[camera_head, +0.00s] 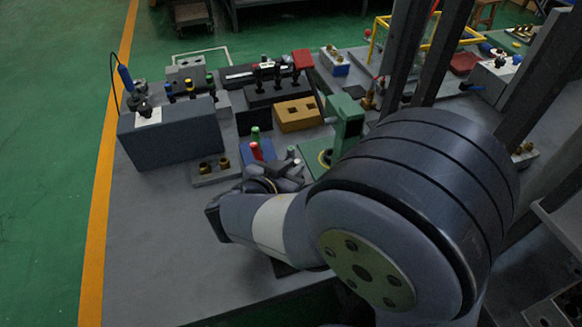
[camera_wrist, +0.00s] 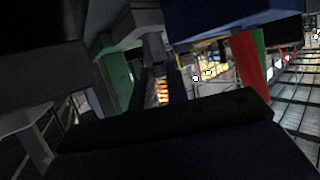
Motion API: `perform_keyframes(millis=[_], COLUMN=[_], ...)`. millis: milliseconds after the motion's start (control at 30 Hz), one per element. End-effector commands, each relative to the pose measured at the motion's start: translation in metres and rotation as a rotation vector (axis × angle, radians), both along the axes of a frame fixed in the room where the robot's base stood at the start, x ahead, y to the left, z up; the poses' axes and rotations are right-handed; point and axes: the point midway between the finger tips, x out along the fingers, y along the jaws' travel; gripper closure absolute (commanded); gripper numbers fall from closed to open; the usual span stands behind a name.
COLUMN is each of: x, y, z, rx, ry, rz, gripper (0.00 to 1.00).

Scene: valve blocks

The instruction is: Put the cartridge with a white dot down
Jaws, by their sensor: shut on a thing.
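My gripper (camera_head: 275,178) is low over the grey bench, beside the red and green upright pieces, largely covered by my own wrist and arm in the head view. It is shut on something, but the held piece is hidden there. In the wrist view a large dark shape fills the lower foreground, and I cannot tell whether it is held or part of my gripper. No white dot can be made out in either view. A red piece (camera_head: 256,151) and a green-topped piece (camera_head: 255,133) stand just behind my gripper; a red upright (camera_wrist: 246,62) and a green one (camera_wrist: 259,48) show in the wrist view.
A large blue-grey block (camera_head: 170,138) stands left. A green press (camera_head: 347,118) is close right. Bare bench (camera_head: 150,240) lies front left.

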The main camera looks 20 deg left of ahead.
Motion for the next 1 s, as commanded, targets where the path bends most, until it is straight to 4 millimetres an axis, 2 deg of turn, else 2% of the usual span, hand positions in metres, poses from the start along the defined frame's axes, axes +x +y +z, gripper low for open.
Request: perform_keyframes(millis=[200,233,500,867,1000], x=[0.000,0.000,0.000,0.000,-0.022], y=[0.000,0.000,0.000,0.000,0.005], z=[-0.004,-0.003,-0.002,0.003,0.010], rx=[0.000,0.000,0.000,-0.001,0.003], ry=[-0.001,0.000,0.000,0.000,-0.001], rz=[0.001,0.000,0.000,0.000,0.005], gripper=[1.00,0.83,0.63,0.63,0.63])
